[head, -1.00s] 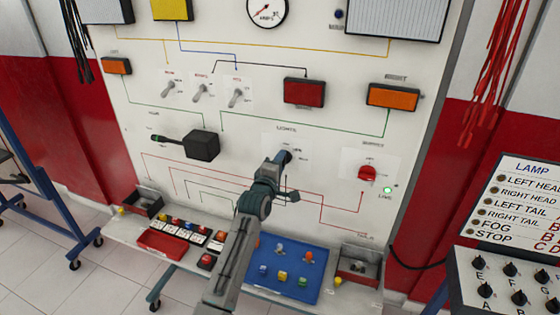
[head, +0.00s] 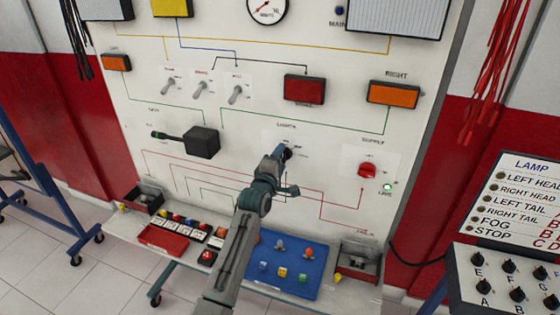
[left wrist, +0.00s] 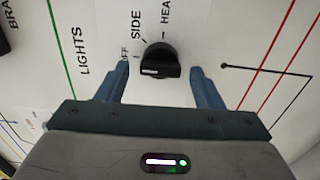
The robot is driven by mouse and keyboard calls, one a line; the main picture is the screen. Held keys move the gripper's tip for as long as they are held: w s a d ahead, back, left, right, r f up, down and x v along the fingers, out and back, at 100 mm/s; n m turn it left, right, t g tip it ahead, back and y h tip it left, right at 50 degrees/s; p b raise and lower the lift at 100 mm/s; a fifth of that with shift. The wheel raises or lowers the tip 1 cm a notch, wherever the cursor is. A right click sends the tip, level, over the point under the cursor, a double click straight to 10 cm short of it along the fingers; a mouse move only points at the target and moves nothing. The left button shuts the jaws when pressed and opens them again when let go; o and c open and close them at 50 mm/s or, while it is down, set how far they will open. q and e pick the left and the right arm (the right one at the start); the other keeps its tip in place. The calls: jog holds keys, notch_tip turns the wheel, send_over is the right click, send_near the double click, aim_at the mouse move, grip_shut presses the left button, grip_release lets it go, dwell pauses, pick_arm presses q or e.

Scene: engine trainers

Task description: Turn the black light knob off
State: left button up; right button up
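The black light knob (left wrist: 160,62) is on the white panel under the LIGHTS lettering, with OFF, SIDE and HEAD labels around it. A white mark shows on its lower left part; I cannot tell for certain which label it points to. My left gripper (left wrist: 161,84) is open, with one blue finger left of the knob and one right of it, both apart from it. In the head view my left gripper (head: 281,155) is at the LIGHTS area and hides most of the knob. My right gripper is not in view.
A red supply knob (head: 367,170) with a lit green lamp (head: 387,187) is to the right. A black stalk lever box (head: 202,142) is to the left, toggle switches (head: 201,90) above. A shelf below holds a blue tray (head: 305,262) and a red tray (head: 163,238).

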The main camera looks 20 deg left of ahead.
pick_arm(q)
jog(key=shift+s, duration=0.1)
jog(key=s+b, duration=0.3)
jog(key=s, duration=0.7)
jog(key=shift+s+a+b, duration=0.2)
jog(key=shift+s+b, duration=0.15)
jog(key=shift+b, duration=0.05)
